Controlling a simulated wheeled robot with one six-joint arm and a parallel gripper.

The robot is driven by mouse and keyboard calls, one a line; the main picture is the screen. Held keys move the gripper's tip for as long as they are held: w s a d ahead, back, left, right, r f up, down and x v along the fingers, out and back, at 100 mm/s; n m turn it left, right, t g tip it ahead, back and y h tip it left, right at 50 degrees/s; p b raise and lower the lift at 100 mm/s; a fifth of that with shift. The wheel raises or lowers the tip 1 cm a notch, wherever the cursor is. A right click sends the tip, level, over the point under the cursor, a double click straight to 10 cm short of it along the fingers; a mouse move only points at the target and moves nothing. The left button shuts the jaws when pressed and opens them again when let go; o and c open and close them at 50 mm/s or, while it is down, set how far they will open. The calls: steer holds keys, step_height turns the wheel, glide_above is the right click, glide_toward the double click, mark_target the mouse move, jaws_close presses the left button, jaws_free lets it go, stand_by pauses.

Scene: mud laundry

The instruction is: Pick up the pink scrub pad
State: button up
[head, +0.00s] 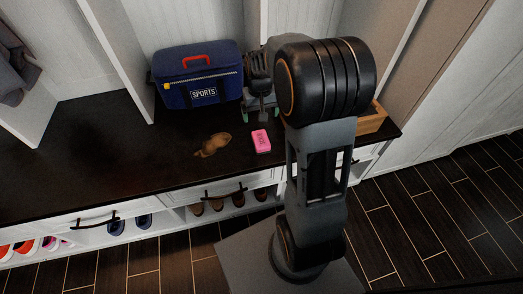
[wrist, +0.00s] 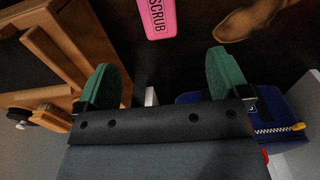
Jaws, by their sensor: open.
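The pink scrub pad (head: 261,141) lies flat on the dark bench top, near its front edge. It also shows at the top of the wrist view (wrist: 156,17), with the letters "SCRUB" on it. My gripper (head: 262,113) is above the bench, just behind the pad in the head view. In the wrist view my gripper (wrist: 162,75) has its two green fingers spread wide, with nothing between them. The pad lies beyond the fingertips, apart from them. My arm hides part of the bench to the right.
A brown object (head: 212,144) lies left of the pad. A blue sports bag (head: 198,75) stands behind it. A wooden box (head: 372,119) is at the bench's right end, partly behind my arm. Shoes fill the shelf below. The bench's left part is clear.

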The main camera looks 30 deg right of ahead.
mark_target(261, 138)
steer(key=f+b, duration=0.1)
steer(key=f, duration=0.2)
steer(key=f+b, duration=0.1)
steer(key=f, duration=0.2)
steer(key=f+b, duration=0.1)
steer(key=f, duration=0.3)
steer(key=shift+w+d, duration=0.15)
steer(key=shift+d, duration=0.15)
steer(key=shift+f+b, duration=1.5)
steer(key=shift+f, duration=1.15)
steer(key=shift+c, duration=0.2)
steer(key=shift+r, duration=0.1)
steer(key=c, duration=1)
steer(key=shift+o, duration=0.2)
steer(key=shift+r, duration=0.1)
